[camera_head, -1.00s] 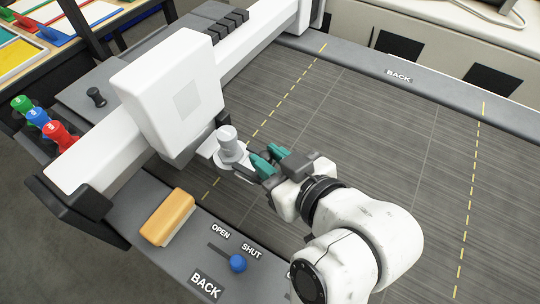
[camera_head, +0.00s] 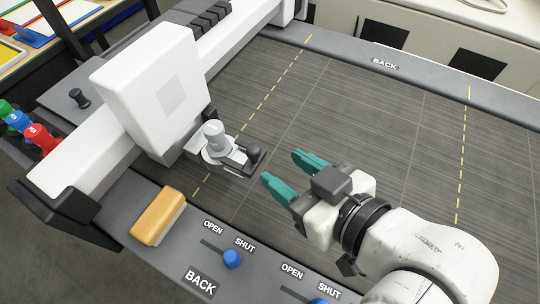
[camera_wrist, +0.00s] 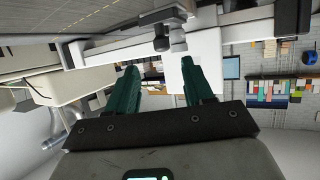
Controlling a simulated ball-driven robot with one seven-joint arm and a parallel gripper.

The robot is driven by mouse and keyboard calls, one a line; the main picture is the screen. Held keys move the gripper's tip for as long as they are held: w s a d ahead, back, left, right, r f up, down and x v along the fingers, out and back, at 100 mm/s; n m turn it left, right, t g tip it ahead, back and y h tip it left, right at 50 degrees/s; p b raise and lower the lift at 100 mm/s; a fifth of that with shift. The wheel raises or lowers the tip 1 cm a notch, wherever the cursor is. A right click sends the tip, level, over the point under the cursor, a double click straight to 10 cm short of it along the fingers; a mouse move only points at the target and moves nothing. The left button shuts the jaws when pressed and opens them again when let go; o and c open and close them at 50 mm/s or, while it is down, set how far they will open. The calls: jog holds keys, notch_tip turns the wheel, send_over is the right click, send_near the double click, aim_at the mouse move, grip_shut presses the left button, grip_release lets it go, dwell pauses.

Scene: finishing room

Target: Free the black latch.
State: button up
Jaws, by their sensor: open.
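The black latch (camera_head: 238,160), a short dark lever with a round knob, sits at the foot of the grey cylindrical holder (camera_head: 214,142) on the white carriage (camera_head: 150,90). It sticks out to the right over the dark bed. My gripper (camera_head: 282,167) is to the right of the latch, apart from it. Its two green fingers are spread and empty, pointing toward the latch. In the wrist view, a dark knob that looks like the latch's (camera_wrist: 162,43) shows beyond the open fingers. I cannot tell whether the latch is fastened.
A yellow-orange block (camera_head: 158,215) lies on the grey front rail, left of a blue slider knob (camera_head: 232,259) at SHUT. Green, blue and red handled pieces (camera_head: 40,137) stand at the left. The grey bed (camera_head: 370,130) right of the carriage is clear.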

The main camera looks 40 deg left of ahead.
jog(key=shift+p+v, duration=1.7)
jog(key=shift+v, duration=0.05)
